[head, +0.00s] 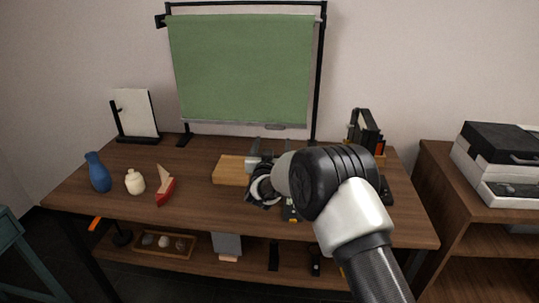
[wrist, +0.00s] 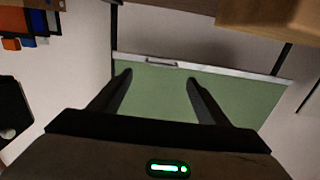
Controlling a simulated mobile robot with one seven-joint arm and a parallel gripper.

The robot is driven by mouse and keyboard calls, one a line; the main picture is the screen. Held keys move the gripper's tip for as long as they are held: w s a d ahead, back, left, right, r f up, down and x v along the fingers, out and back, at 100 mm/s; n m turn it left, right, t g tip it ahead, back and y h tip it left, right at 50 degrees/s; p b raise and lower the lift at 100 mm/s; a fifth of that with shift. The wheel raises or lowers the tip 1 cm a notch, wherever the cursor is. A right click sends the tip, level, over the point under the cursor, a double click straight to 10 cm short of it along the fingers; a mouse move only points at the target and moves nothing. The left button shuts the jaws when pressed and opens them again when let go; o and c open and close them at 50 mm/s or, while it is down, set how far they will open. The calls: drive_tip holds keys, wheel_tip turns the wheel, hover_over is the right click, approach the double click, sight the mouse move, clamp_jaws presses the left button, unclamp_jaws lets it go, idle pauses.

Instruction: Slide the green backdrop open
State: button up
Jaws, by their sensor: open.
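The green backdrop (head: 242,70) hangs on a black frame (head: 319,70) at the back of the wooden table. It reaches down to a pale bottom bar (head: 250,124) a little above the tabletop. In the wrist view the green backdrop (wrist: 165,93) appears upside down, with its bar across the upper part and a small handle (wrist: 161,63) on the bar. My gripper (wrist: 158,78) is open and empty, its two fingertips on either side of the handle's line in the picture. The head view shows my gripper (head: 257,163) in front of the backdrop's lower edge, partly hidden by my wrist.
A light wooden block (head: 230,170) lies just left of my gripper. A blue vase (head: 97,172), a cream jar (head: 135,181) and a red sailboat (head: 165,187) stand at left. A black holder (head: 366,132) stands at right.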

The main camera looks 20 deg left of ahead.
drive_tip(key=p+v, duration=0.1)
drive_tip(key=v, duration=0.7)
drive_tip(key=shift+s, duration=0.15)
drive_tip(key=shift+r, duration=0.1)
